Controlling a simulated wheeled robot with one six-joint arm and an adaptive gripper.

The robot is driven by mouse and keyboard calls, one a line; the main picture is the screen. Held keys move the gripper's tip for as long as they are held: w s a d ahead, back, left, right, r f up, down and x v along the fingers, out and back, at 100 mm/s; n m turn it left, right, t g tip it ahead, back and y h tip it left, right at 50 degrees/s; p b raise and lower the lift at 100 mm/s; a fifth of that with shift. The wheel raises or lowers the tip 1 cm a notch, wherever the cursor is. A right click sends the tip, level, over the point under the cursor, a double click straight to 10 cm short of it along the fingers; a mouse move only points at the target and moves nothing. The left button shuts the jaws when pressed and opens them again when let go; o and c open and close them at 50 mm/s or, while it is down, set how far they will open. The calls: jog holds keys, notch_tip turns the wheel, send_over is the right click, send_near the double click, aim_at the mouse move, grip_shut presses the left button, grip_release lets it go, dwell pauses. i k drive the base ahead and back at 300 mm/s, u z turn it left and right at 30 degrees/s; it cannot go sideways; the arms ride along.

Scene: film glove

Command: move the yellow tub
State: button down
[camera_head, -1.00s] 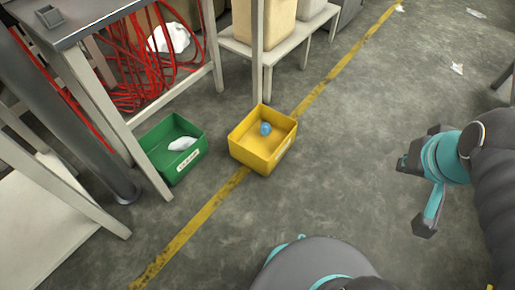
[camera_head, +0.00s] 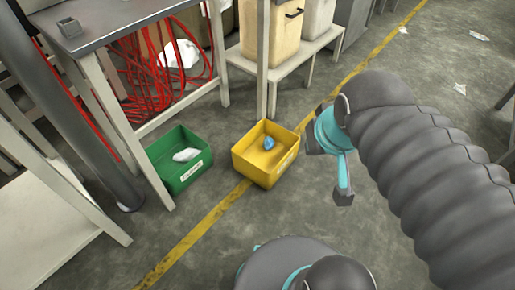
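The yellow tub (camera_head: 249,169) stands upright on the floor near the middle of the picture, over the yellow floor line. A small crumpled blue thing (camera_head: 269,143) lies inside it, and a pale label is on its right-hand wall. My gripper (camera_head: 328,170) is just right of the tub in the picture. Its two teal and dark fingers are spread apart with nothing visible between them. The fingers look apart from the tub, but I cannot tell the exact gap or height.
A green tub (camera_head: 188,178) with a white crumpled thing (camera_head: 187,155) stands left of the yellow one, close to a bench leg (camera_head: 148,170). A post (camera_head: 262,95) and a low shelf (camera_head: 290,62) are behind. Open floor (camera_head: 200,255) lies in front.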

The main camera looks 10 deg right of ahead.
aim_at(265, 167)
jog(key=i, duration=0.85)
jog(key=k, duration=0.5)
jog(key=z, duration=2.45)
jog(key=k, duration=1.1)
jog(key=u, duration=1.35)
jog(key=i, duration=0.5)
jog(key=u, duration=0.1)
